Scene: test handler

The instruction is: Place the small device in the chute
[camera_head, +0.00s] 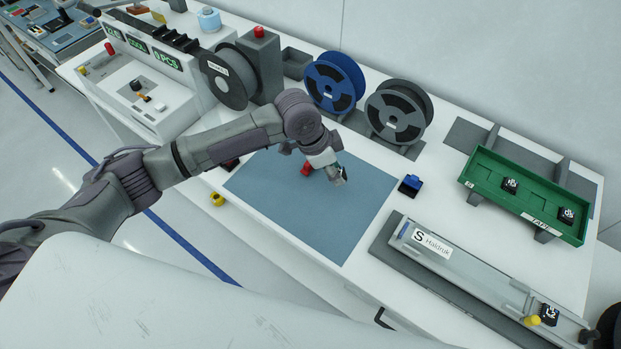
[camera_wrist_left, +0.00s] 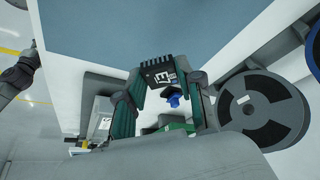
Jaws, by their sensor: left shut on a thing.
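A small dark device with a white label (camera_wrist_left: 160,72) is gripped between the fingers of my left gripper (camera_wrist_left: 162,88) in the left wrist view. In the head view my left gripper (camera_head: 339,174) is above the blue-grey mat, and the device is hard to make out there. A long grey chute-like track labelled "S Haldruk" (camera_head: 465,262) lies at the right front, to the right of the gripper and apart from it. A similar small device (camera_head: 549,314) sits at its lower right end, beside a yellow knob (camera_head: 531,320). My right gripper is not in view.
A green tray (camera_head: 482,187) at the right holds two small devices. A blue holder (camera_head: 410,185) stands between mat (camera_head: 290,215) and tray. Blue (camera_head: 334,82) and grey (camera_head: 398,112) reels stand behind. A red part (camera_head: 306,168) shows near the gripper.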

